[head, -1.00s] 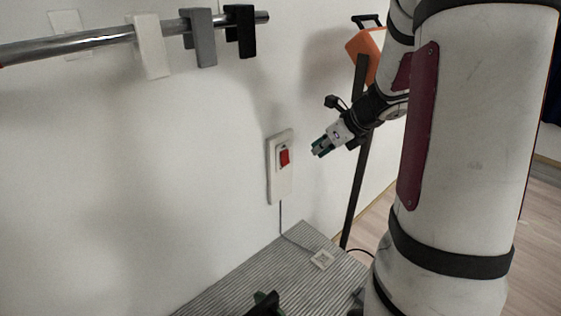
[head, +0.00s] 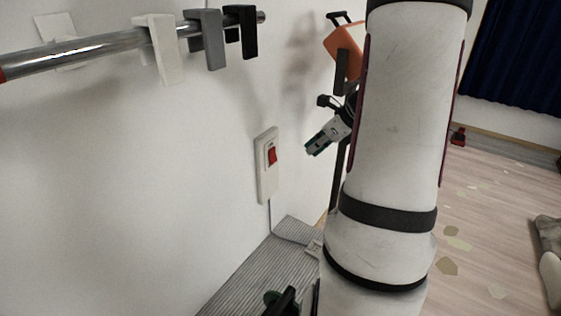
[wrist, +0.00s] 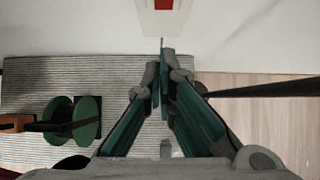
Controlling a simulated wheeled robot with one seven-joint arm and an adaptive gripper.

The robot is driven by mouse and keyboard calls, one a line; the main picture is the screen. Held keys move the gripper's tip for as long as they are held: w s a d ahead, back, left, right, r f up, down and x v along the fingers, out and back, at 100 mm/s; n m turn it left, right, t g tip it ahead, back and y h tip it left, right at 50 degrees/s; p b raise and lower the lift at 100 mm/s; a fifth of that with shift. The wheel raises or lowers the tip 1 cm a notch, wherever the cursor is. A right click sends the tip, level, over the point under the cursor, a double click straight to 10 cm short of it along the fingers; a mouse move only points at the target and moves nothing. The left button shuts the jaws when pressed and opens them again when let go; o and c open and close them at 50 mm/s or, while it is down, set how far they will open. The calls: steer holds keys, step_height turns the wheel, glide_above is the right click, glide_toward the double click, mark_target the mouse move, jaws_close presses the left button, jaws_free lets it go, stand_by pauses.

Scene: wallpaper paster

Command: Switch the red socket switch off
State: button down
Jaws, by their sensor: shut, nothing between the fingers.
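The red switch (head: 272,156) sits in the upper part of a white socket plate (head: 265,182) on the white wall. In the wrist view the red switch (wrist: 163,4) shows at the top edge, cut off by the frame, with the lower part of the plate (wrist: 163,22) below it. My gripper (head: 311,150) is to the right of the plate at about the switch's height, apart from it. In the wrist view my gripper (wrist: 162,68) is shut and empty, its tips pointing toward the plate. I cannot tell the switch's on or off position.
A rail (head: 100,45) with white, grey and black hooks is on the wall at upper left. A dark pole (head: 340,180) and an orange object (head: 345,50) stand behind my arm.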

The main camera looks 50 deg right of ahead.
mark_target(273, 155)
steer(key=w+r+b+x, duration=0.1)
steer(key=w+b+x, duration=0.1)
steer(key=x, duration=1.1)
steer(key=shift+r, duration=0.35)
steer(key=shift+w+a+f+b, duration=0.1)
steer(key=shift+w+b, duration=0.05)
steer(key=shift+b, duration=0.4)
